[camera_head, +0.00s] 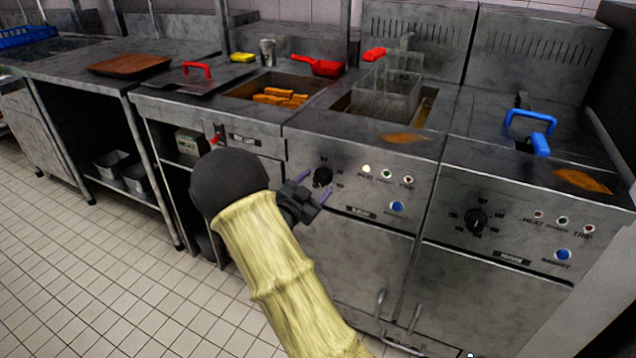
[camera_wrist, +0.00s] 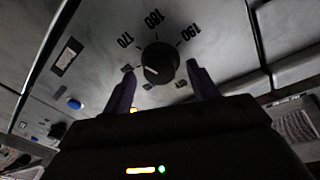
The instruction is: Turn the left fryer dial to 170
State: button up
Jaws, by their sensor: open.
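The left fryer dial (camera_head: 322,177) is a round black knob on the left fryer's steel front panel. In the wrist view the dial (camera_wrist: 160,63) shows printed 170, 180 and 190 around its upper side. A pale mark on the knob appears to point to the lower left, away from the 170, but is hard to read. My gripper (camera_head: 314,186) is open and empty in front of the panel near the dial. In the wrist view its fingers (camera_wrist: 162,88) appear on either side of the knob; contact is not visible.
The right fryer has its own dial (camera_head: 476,220) and a blue-handled lid (camera_head: 530,125). A wire basket (camera_head: 385,95) with a red handle sits over the left fryer's vat. Blue buttons (camera_head: 397,206) and door handles project from the fronts. The tiled floor at left is clear.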

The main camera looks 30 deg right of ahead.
jog(key=p+v, duration=0.2)
jog(key=v, duration=1.4)
